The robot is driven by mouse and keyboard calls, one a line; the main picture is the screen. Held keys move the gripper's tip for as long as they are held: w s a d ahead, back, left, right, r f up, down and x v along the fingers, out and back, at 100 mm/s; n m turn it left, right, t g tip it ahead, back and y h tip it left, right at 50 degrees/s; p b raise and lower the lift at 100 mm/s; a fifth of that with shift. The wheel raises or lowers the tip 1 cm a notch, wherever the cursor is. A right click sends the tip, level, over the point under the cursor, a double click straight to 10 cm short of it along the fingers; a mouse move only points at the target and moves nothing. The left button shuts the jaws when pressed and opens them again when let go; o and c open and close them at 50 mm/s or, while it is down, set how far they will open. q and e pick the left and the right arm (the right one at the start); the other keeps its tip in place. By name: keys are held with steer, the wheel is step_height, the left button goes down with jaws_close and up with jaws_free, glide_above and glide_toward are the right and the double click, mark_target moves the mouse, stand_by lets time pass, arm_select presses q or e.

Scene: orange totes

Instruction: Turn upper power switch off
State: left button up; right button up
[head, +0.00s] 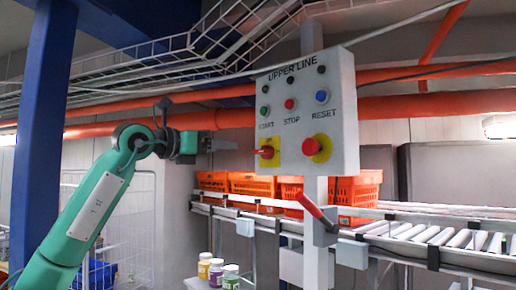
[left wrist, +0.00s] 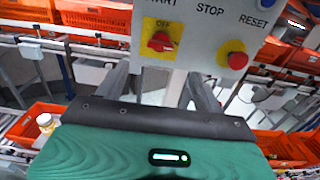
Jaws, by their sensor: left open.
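The grey control panel (head: 305,112) labelled "UPPER LINE" faces me on a post. Its red rotary switch (head: 267,152) sits on a yellow plate at the lower left, below START. In the left wrist view the switch (left wrist: 161,41) has "OFF" printed above it, and its handle looks roughly sideways. My left gripper (head: 208,143) is open and empty, left of the panel in the head view. In the left wrist view its two fingers (left wrist: 160,88) are spread below the switch, apart from it. My right gripper is not in view.
A red emergency button (head: 319,147) is right of the switch. Below the panel, a red lever (head: 317,207) sticks out by the post. Orange totes (head: 255,184) and a roller conveyor (head: 430,234) stand behind. A blue column (head: 42,130) rises at left.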

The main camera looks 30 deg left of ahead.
mark_target(257, 151)
arm_select(q)
steer(key=p+x, duration=0.5)
steer(key=x, duration=0.7)
steer(key=shift+w+d+f, duration=0.1)
steer(key=shift+d+f, duration=0.05)
steer(key=shift+c, duration=0.2)
steer(key=c, duration=0.7)
steer(key=shift+c, duration=1.3)
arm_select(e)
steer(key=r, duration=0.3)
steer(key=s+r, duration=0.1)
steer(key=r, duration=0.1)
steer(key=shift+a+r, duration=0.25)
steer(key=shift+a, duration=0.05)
